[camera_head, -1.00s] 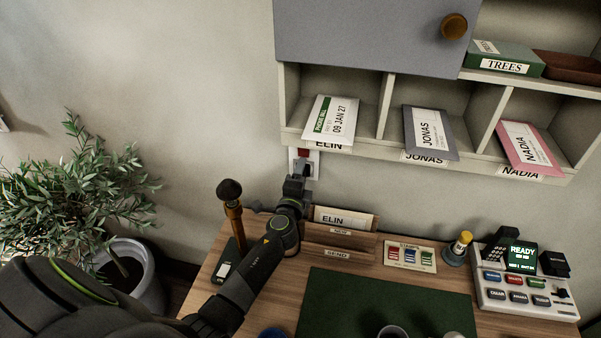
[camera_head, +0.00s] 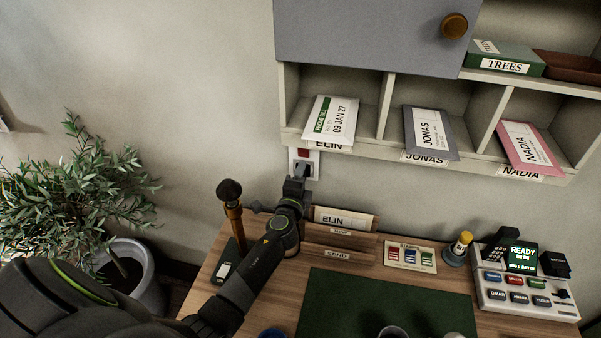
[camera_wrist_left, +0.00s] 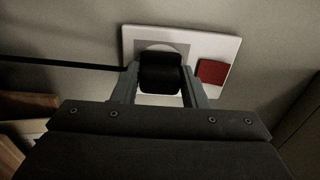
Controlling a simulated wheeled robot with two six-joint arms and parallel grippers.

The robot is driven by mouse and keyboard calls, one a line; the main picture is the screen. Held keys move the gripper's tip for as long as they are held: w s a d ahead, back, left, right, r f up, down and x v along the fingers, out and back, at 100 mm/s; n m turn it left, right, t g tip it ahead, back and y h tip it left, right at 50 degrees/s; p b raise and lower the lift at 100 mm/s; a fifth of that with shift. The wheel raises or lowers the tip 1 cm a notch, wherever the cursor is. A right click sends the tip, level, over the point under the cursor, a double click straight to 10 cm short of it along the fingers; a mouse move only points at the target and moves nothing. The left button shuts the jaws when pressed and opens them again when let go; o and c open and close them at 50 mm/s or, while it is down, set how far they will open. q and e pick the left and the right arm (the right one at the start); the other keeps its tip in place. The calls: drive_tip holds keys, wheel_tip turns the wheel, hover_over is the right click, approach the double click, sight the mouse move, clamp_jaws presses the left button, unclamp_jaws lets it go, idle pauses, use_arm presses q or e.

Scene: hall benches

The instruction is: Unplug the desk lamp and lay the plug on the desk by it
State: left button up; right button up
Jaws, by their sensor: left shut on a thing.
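My left gripper (camera_head: 297,184) is at the wall below the shelf and is shut on a black plug. In the left wrist view, the plug (camera_wrist_left: 161,73) sits between the two fingers, in front of the round recess of a white wall socket (camera_wrist_left: 210,47). I cannot tell how deep it sits in the socket. A black cable (camera_wrist_left: 60,63) runs from it to the left. The desk lamp (camera_head: 234,213), with a dark head and a wooden stem, appears to be the item standing at the desk's left end. My right gripper is out of view.
The socket has a red switch (camera_wrist_left: 212,72). A wooden letter rack (camera_head: 338,246) stands just right of my arm. Pigeonholes with envelopes hang above. A green mat (camera_head: 400,303) covers the middle of the desk (camera_head: 290,280). A potted plant (camera_head: 140,275) stands at left.

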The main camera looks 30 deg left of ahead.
use_arm(q)
drive_tip(key=shift+s, duration=0.1)
drive_tip(key=shift+c, duration=0.5)
drive_tip(key=shift+p+v, duration=0.4)
drive_tip(key=shift+v, duration=2.5)
drive_tip(key=shift+y, duration=0.3)
